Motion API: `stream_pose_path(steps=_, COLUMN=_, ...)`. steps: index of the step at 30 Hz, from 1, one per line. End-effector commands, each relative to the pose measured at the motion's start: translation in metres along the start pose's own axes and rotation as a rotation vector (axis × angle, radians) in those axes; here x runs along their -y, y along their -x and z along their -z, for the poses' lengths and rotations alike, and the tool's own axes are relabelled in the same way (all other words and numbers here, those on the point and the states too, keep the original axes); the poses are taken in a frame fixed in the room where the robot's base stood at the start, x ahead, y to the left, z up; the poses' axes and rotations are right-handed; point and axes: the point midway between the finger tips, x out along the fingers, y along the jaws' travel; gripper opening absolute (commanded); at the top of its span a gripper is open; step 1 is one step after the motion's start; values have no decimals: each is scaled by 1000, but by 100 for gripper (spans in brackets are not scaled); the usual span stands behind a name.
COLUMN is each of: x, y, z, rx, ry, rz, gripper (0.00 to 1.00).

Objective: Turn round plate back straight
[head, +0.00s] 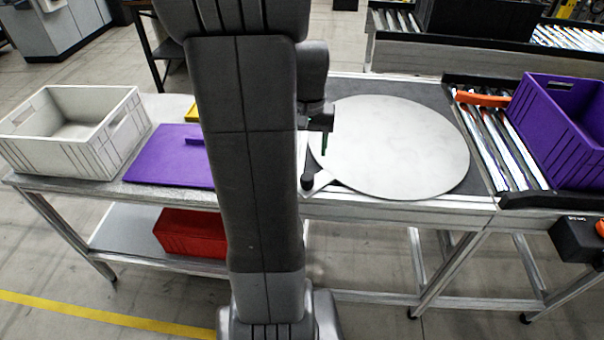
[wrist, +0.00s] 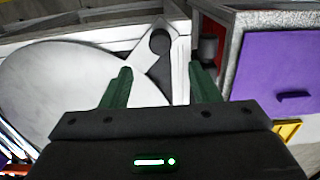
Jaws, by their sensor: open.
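The round plate (head: 395,145) is a large pale grey disc lying flat on a dark-topped table. In the wrist view the plate (wrist: 65,90) fills the left side. In the head view my gripper (head: 325,142) is at the plate's left edge, partly hidden by my arm.
A purple board (head: 165,160) and a white crate (head: 75,130) are on the left table. A roller conveyor with an orange bar (head: 482,100) and a purple crate (head: 560,135) lies right of the plate.

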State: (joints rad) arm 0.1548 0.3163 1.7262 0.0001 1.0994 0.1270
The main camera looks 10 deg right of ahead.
Motion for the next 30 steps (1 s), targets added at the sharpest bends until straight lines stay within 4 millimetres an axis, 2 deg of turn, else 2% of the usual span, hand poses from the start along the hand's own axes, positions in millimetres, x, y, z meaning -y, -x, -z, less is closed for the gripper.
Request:
stream_pose_path(steps=9, x=0, y=-69, z=-1, rx=5, ry=2, rz=-1, gripper=56)
stream_pose_path(steps=15, x=0, y=-99, z=-1, rx=3, ry=2, rz=-1, gripper=56)
stream_pose_path(steps=21, x=0, y=-111, z=0, rx=1, ry=2, rz=0, gripper=56)
stream_pose_path(steps=30, x=0, y=-113, z=0, rx=-1, ry=2, rz=0, gripper=56)
